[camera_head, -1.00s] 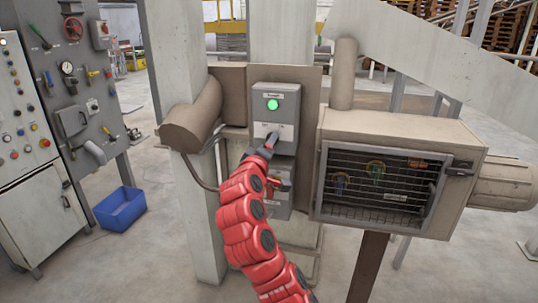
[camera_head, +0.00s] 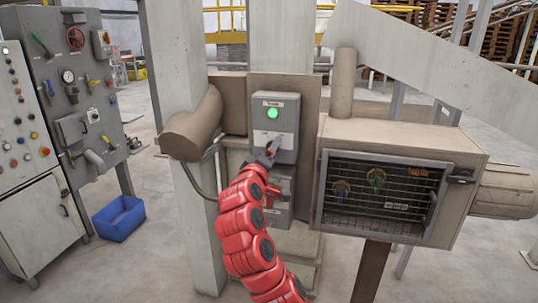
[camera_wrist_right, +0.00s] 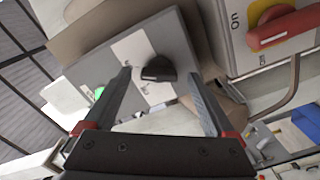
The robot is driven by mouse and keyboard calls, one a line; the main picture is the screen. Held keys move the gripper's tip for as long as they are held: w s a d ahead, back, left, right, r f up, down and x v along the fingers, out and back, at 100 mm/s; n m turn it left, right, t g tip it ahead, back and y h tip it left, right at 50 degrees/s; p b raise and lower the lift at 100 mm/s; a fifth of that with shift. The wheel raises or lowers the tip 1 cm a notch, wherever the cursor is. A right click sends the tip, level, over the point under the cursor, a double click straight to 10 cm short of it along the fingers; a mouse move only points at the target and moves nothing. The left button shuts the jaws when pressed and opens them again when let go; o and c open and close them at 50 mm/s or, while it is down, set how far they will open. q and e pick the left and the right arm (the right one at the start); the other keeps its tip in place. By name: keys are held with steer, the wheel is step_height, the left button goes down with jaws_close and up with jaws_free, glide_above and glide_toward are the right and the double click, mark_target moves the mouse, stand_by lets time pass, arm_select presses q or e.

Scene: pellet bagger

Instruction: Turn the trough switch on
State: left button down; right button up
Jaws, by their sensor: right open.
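The grey trough switch box (camera_head: 290,120) hangs on the brown panel, with a lit green lamp (camera_head: 273,113) above a white label plate. Its black knob (camera_wrist_right: 158,69) shows in the right wrist view on the white plate; in the head view my gripper largely hides it. My right gripper (camera_head: 270,151) is in front of the lower part of the box. In the wrist view the open fingers of my right gripper (camera_wrist_right: 161,76) are on either side of the knob, with no clear contact. My left gripper is out of view.
A red rotary handle on yellow (camera_wrist_right: 284,27), marked "On", is on the lower box, close to my right gripper. A caged machine housing (camera_head: 400,140) stands to the right, a brown cylinder (camera_head: 190,130) to the left. A blue bin (camera_head: 119,218) is on the floor.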

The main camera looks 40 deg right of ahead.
steer(key=p+v, duration=0.1)
steer(key=v, duration=1.6)
steer(key=shift+s, duration=0.2)
steer(key=shift+a, duration=0.1)
